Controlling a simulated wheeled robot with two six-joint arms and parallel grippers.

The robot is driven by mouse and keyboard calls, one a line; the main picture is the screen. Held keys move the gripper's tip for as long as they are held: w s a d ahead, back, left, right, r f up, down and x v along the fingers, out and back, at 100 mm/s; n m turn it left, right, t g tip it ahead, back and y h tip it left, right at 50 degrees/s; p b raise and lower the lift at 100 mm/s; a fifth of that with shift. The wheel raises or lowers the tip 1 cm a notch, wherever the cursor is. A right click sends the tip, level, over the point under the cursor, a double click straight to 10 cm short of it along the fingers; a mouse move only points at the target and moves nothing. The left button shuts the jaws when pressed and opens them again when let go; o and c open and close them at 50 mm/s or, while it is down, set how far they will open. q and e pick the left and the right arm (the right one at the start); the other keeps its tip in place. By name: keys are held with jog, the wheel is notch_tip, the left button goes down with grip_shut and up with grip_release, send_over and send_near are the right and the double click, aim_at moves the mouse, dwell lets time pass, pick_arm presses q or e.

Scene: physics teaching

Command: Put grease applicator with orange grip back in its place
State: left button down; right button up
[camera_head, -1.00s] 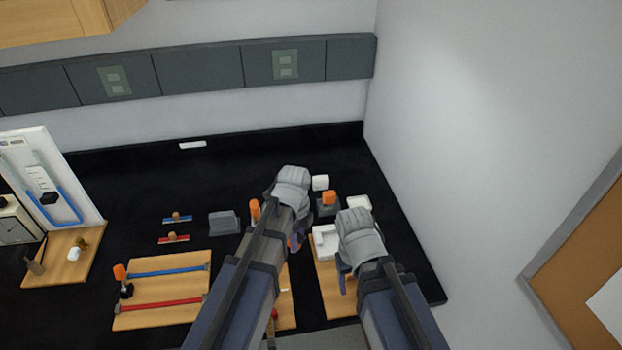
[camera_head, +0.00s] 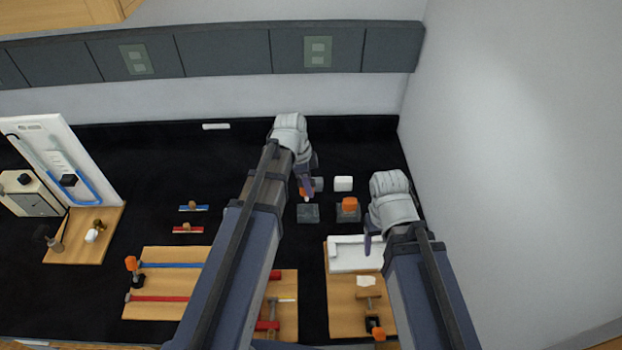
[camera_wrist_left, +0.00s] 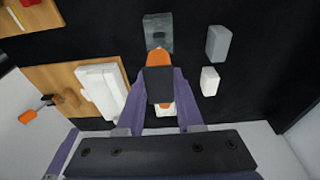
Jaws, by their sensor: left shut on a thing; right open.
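The grease applicator with the orange grip (camera_wrist_left: 158,58) is between the fingers of my left gripper (camera_wrist_left: 160,88). Its dark part is clamped, and the orange end points toward a grey block (camera_wrist_left: 158,30). In the head view a bit of the orange applicator (camera_head: 304,192) shows at my left gripper (camera_head: 307,184), just beyond the grey block (camera_head: 308,213), apparently above the table. A second orange-topped piece (camera_head: 348,205) stands in a dark block to the right. My right gripper (camera_head: 370,240) is open near the white tray, its fingers partly hidden.
A white block (camera_head: 343,183) and a grey piece (camera_head: 318,184) stand close by. The white tray (camera_head: 355,266) sits on a wooden board at right. Wooden boards with hammers (camera_head: 172,300) lie at left.

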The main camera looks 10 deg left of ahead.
pick_arm(q)
jog(key=shift+w+d, duration=0.1)
pick_arm(e)
jog(key=shift+w, duration=0.1)
pick_arm(q)
jog(key=shift+f, duration=0.2)
notch_tip(320, 180, down, 4)
jog(key=b, duration=0.4)
pick_arm(e)
notch_tip(320, 180, down, 4)
jog(key=shift+f, duration=0.25)
pick_arm(q)
jog(key=shift+f, duration=0.1)
jog(key=shift+f+b, duration=0.25)
jog(key=shift+b, duration=0.2)
pick_arm(e)
jog(key=shift+f, duration=0.25)
pick_arm(q)
jog(key=shift+f+b, duration=0.9)
pick_arm(e)
jog(key=shift+f, duration=0.9)
pick_arm(q)
jog(key=shift+f+b, duration=0.4)
jog(key=shift+b, duration=0.05)
pick_arm(e)
jog(key=shift+f, duration=0.45)
